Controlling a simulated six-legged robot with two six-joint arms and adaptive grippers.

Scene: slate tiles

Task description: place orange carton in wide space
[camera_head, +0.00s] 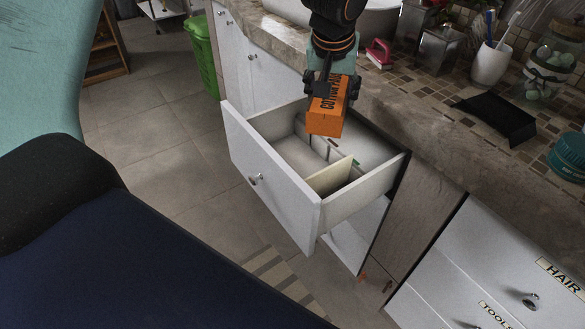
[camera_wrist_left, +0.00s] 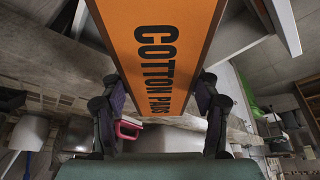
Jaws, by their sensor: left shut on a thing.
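The orange carton (camera_head: 327,117), with dark lettering, is held by my left gripper (camera_head: 331,82) above the open drawer (camera_head: 272,182). In the left wrist view the carton (camera_wrist_left: 160,50) reads "COTTON PADS" and sits between the two fingers, which press on its sides. The drawer is white inside and split by thin dividers, among them a cream one (camera_head: 330,175). A wide space (camera_head: 298,152) lies to the left of the dividers. The carton covers part of the drawer's back, and whether it is below the rim is hard to tell. My right gripper is not in view.
The stone counter (camera_head: 395,98) runs behind the drawer. On it are a white cup with toothbrushes (camera_head: 490,64), a black tray (camera_head: 497,117), a pink object (camera_head: 379,54) and a teal jar (camera_head: 568,155). A green bin (camera_head: 204,57) stands on the floor at left.

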